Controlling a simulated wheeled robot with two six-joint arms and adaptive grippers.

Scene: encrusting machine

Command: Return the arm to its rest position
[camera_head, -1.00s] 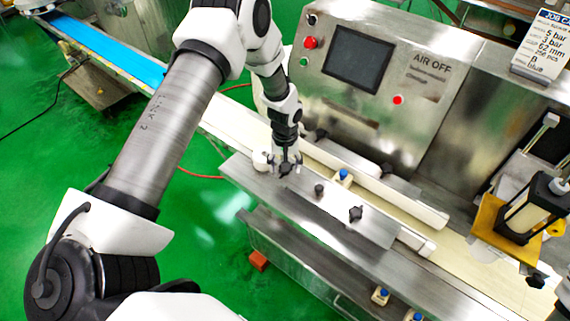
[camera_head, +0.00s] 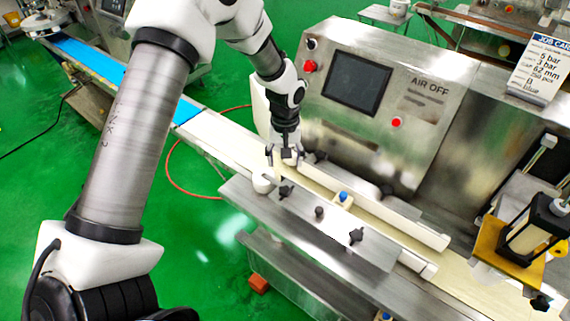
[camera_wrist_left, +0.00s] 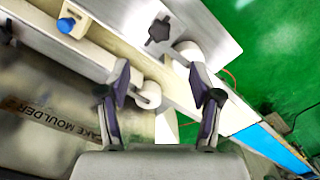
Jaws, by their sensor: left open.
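My left arm comes in from the left in the head view. Its left gripper (camera_head: 286,154) points down above the cream conveyor belt, near the left end of the metal guide plate. In the left wrist view the left gripper (camera_wrist_left: 163,98) has its two fingers spread apart with nothing held between them. Beyond the fingertips are a white roller (camera_wrist_left: 148,93) and a black star knob (camera_wrist_left: 158,33). My right gripper does not show in either view.
The machine's panel (camera_head: 357,69) stands behind the gripper. The guide plate (camera_head: 335,232) carries black knobs, with a blue-topped block (camera_head: 343,198) beside it. A job card (camera_head: 541,70) and a yellow-based unit (camera_head: 497,243) are at right. Green floor lies open at left.

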